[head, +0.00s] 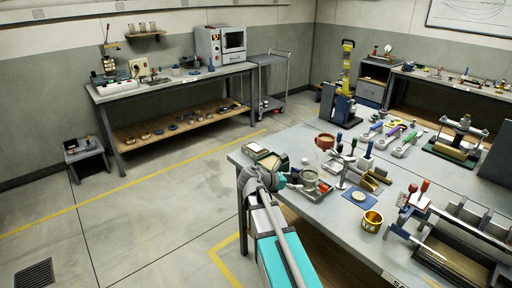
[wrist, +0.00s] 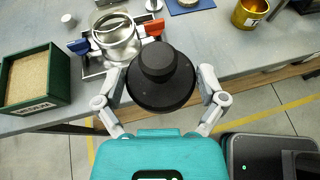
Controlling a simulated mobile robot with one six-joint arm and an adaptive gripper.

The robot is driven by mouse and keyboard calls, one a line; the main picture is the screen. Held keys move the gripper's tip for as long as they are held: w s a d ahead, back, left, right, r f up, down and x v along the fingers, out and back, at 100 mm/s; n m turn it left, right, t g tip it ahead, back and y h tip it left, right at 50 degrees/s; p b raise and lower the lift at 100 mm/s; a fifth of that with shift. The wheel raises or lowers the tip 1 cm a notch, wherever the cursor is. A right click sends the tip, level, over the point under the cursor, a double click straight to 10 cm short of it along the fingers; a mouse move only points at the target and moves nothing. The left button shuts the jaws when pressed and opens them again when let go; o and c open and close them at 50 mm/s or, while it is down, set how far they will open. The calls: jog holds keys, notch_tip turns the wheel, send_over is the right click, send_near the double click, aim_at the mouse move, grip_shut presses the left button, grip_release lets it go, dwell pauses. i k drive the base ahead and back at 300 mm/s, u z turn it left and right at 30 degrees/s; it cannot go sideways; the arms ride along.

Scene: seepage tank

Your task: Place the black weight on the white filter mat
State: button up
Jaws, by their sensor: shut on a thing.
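In the wrist view my gripper (wrist: 162,82) is shut on the black weight (wrist: 160,62), a round stepped disc with a narrower top, held between its two grey fingers. The weight appears over or just in front of the table's edge. Beyond it stands a round metal cup (wrist: 116,42) with a blue and a red clamp at its sides. The weight hides part of its near right side. In the head view my gripper (head: 279,181) is at the table's near left edge, beside the cup (head: 309,175). I cannot make out the white filter mat for certain.
A green sand-filled box (wrist: 34,80) stands left of the cup, and a small white cylinder (wrist: 68,20) behind it. A blue mat (wrist: 188,4) and a brass pot (wrist: 250,12) are to the right. Further tools crowd the table (head: 330,220); the floor at left is open.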

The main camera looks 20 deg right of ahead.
aim_at(255, 146)
jog(key=z, duration=0.05)
jog(key=i, duration=0.95)
jog(key=u, duration=0.05)
